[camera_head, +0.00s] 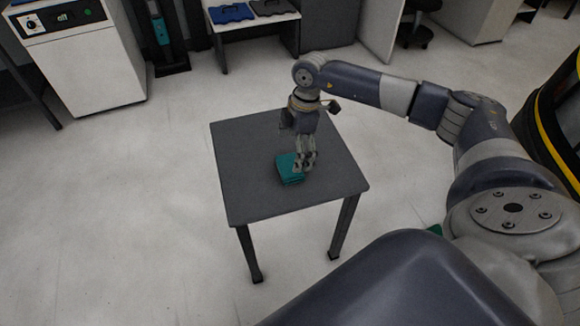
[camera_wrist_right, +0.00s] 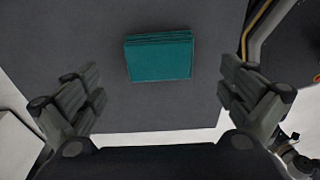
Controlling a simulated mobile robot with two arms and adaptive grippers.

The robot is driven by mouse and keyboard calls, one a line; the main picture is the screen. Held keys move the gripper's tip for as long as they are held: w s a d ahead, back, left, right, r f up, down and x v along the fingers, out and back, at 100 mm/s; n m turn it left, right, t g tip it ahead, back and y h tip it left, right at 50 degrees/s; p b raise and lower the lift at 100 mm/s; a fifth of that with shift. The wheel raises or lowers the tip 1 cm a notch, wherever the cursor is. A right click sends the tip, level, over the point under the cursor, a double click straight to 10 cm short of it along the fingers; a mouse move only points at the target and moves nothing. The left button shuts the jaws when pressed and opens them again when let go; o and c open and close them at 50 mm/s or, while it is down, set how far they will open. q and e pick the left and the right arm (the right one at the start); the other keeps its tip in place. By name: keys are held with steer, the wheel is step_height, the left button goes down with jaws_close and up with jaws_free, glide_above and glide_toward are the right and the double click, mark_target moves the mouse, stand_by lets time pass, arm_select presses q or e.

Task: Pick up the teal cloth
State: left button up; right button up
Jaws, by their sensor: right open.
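The teal cloth (camera_head: 288,174) is a folded, layered rectangle lying on the dark grey table (camera_head: 245,204). In the right wrist view the cloth (camera_wrist_right: 160,58) lies flat at upper middle, clear of both fingers. My right gripper (camera_head: 304,167) points down over the table beside the cloth and partly covers its right side in the head view. In the right wrist view the gripper (camera_wrist_right: 160,90) is open and empty, with its fingers wide apart. I cannot tell from the views how high the fingertips are above the cloth. My left gripper is not in view.
The rest of the tabletop is bare. A white cabinet (camera_head: 85,62) stands at the back left. A white bench (camera_head: 262,22) with a blue folded item (camera_head: 231,13) and a dark one is behind the table. Open floor surrounds the table. A black and yellow object (camera_head: 552,125) is at the right.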

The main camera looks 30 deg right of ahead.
mark_target(290, 165)
steer(key=shift+w+a+f+b, duration=0.1)
steer(key=shift+a+f+b, duration=0.15)
steer(key=shift+f, duration=1.1)
steer(key=shift+w+a+f+b, duration=0.1)
steer(key=shift+a+f+b, duration=0.1)
steer(key=shift+f, duration=1.15)
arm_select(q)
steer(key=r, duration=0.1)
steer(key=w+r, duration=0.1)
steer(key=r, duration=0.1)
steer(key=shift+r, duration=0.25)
arm_select(e)
steer(key=c, duration=1)
